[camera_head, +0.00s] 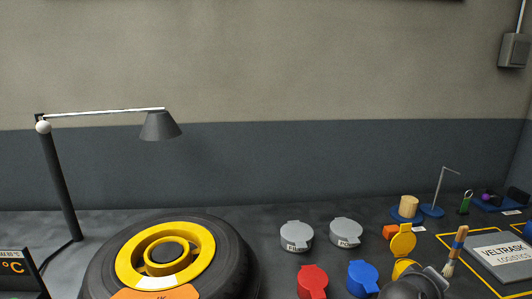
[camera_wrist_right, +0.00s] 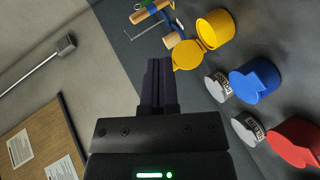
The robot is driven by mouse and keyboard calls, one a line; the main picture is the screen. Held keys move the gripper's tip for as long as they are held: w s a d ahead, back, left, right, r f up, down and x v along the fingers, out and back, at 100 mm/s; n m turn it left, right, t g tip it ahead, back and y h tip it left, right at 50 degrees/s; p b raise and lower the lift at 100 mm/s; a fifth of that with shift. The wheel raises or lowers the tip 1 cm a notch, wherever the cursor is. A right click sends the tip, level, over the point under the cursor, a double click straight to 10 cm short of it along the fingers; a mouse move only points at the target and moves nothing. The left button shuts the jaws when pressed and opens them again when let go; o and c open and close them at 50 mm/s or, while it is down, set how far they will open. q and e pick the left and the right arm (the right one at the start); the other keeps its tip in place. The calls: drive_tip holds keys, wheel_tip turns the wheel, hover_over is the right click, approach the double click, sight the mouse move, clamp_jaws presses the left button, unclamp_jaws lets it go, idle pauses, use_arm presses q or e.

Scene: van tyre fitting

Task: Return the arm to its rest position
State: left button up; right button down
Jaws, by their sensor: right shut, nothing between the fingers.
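My right gripper (camera_wrist_right: 159,66) is shut and empty in the right wrist view. Its dark fingertips appear just beside the raised round lid of a yellow pot (camera_wrist_right: 219,28); I cannot tell whether they touch. In the head view the yellow pot (camera_head: 403,267) stands at the lower right with its lid up. A dark grey rounded part at the bottom edge in front of it appears to be my right arm; its fingers cannot be made out there. My left gripper is not in view.
Red (camera_head: 312,281) and blue (camera_head: 362,278) pots and two grey pots (camera_head: 296,237) stand left of the yellow one. A brush (camera_head: 455,252) and a grey Veltrask case (camera_head: 501,257) are at right. A tyre with a yellow rim (camera_head: 198,252) and a lamp (camera_head: 160,126) are at left.

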drive_tip(key=s+a+f+g+y, duration=0.1)
drive_tip(key=s+a+f+y, duration=0.6)
drive_tip(key=s+f, duration=0.55)
drive_tip(key=s+a+f+m+g+y, duration=0.25)
drive_tip(key=s+a+g+y, duration=0.2)
drive_tip(key=s+a, duration=0.75)
drive_tip(key=s+d+f+n+b, duration=0.1)
drive_tip(key=s+d+f+b, duration=0.15)
drive_tip(key=f, duration=0.85)
drive_tip(key=s+d+f+b, duration=0.1)
drive_tip(key=s+f, duration=0.2)
drive_tip(key=f, duration=0.7)
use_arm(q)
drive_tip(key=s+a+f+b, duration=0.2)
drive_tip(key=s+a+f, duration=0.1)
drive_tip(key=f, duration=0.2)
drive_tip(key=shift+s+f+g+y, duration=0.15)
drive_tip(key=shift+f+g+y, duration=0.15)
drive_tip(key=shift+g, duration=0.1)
use_arm(e)
drive_tip(key=s+d+f+g+h, duration=0.1)
drive_tip(key=s+d+f, duration=0.4)
drive_tip(key=s+f, duration=0.7)
drive_tip(key=s+g, duration=0.1)
drive_tip(key=s, duration=0.2)
drive_tip(key=shift+s+d+f, duration=0.2)
drive_tip(key=shift+s+f, duration=0.15)
drive_tip(key=shift+f, duration=0.05)
drive_tip(key=shift+n+g, duration=0.25)
